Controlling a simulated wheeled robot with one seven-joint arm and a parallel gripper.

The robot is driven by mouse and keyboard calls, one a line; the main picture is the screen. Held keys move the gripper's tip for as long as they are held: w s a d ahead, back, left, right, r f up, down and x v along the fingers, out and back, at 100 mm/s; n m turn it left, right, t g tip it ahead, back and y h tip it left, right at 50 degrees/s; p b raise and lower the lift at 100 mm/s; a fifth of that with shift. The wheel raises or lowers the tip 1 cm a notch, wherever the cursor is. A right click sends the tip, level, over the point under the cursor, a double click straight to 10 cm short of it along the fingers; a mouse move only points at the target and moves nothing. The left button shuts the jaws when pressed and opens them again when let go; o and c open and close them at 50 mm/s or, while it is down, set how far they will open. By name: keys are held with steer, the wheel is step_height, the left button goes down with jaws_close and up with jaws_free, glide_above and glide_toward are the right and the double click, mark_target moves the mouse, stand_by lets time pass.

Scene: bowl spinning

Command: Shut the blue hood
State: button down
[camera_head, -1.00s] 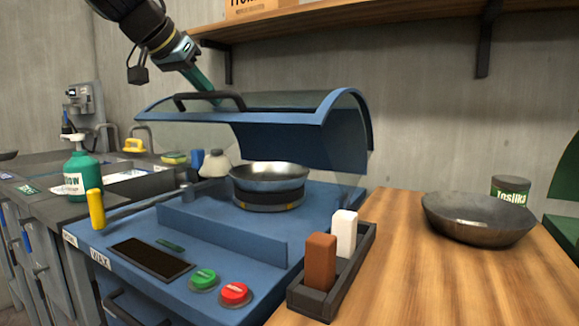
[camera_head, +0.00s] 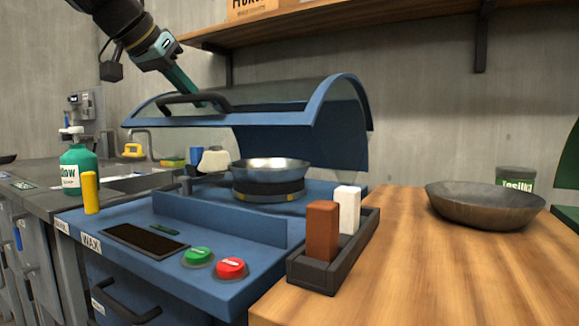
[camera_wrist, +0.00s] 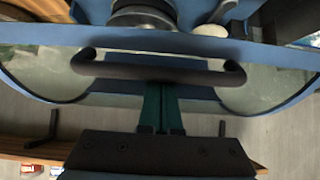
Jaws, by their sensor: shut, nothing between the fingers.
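The blue hood (camera_head: 300,117), with a see-through top, stands raised over the blue machine, its front edge well above the base. Its dark bar handle (camera_head: 193,103) runs along the front edge; the handle also shows in the wrist view (camera_wrist: 160,68). My gripper (camera_head: 220,103) reaches down from the upper left, with its green fingers just behind the handle at the hood's top. In the wrist view my gripper (camera_wrist: 162,100) is shut and empty, its tips close to the handle; whether they touch the hood is unclear. A metal bowl (camera_head: 270,170) sits on the round turntable (camera_head: 268,191) under the hood.
Green (camera_head: 198,256) and red (camera_head: 231,267) buttons are at the machine's front. A dark tray (camera_head: 352,250) with brown and white blocks stands right. Another bowl (camera_head: 483,206) is on the wooden table (camera_head: 400,270). A shelf (camera_head: 330,22) hangs above; a green bottle (camera_head: 76,165) stands left.

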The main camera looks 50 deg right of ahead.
steer(key=shift+s+a+f+b, duration=0.2)
steer(key=shift+a+f+b, duration=0.5)
steer(key=shift+f+b, duration=0.1)
steer(key=a+f+b, duration=0.1)
steer(key=b, duration=0.1)
steer(key=a+f+b, duration=0.1)
steer(key=f+b, duration=0.1)
steer(key=shift+s+a+f+b, duration=0.1)
steer(key=shift+s+a+b, duration=0.15)
steer(key=shift+s+b, duration=0.1)
step_height(320, 180, up, 10)
steer(key=p, duration=0.7)
stand_by(0.5)
